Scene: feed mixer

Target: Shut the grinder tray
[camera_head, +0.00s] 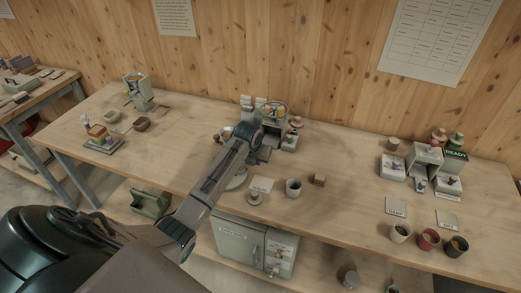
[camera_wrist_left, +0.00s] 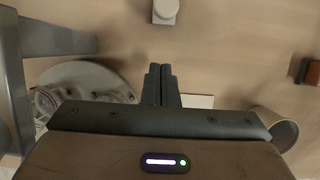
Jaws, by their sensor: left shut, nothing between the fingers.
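A pale machine with a round hopper (camera_head: 273,109), which looks like the grinder, stands at the back middle of the bench. My left arm covers much of its front, and I cannot make out its tray or how far out it sits. My left gripper (camera_head: 264,153) is in front of this machine, above the bench, shut and empty. In the left wrist view its two dark fingers (camera_wrist_left: 160,85) are together. A small pale knob-like piece (camera_wrist_left: 165,11) lies beyond the fingertips, apart from them; I cannot tell if it belongs to the tray. My right gripper is out of view.
Another machine (camera_head: 138,91) is at the far left.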

